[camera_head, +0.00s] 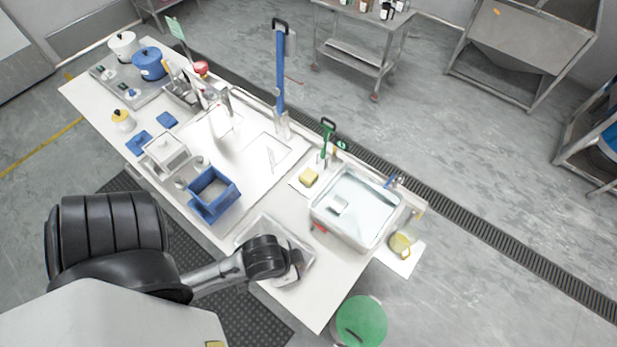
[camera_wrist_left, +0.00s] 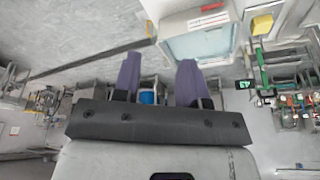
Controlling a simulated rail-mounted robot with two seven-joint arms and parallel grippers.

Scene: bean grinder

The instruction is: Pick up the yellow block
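The yellow block (camera_head: 309,177) lies on a small white mat (camera_head: 297,185) on the table, left of the clear water-filled tub. It also shows in the left wrist view (camera_wrist_left: 262,24) at the upper right, away from the fingers. My left gripper (camera_head: 296,268) is over the front of the table near a shallow tray, well short of the block. In the left wrist view its two purple fingers (camera_wrist_left: 158,80) stand apart with nothing between them. My right gripper is not in view.
The clear tub (camera_head: 355,207) stands right of the block. A green-handled brush (camera_head: 326,140) stands just behind the block. A blue bin (camera_head: 214,194) and a shallow tray (camera_head: 250,231) are to the left and front. A green-topped bucket (camera_head: 361,322) is on the floor.

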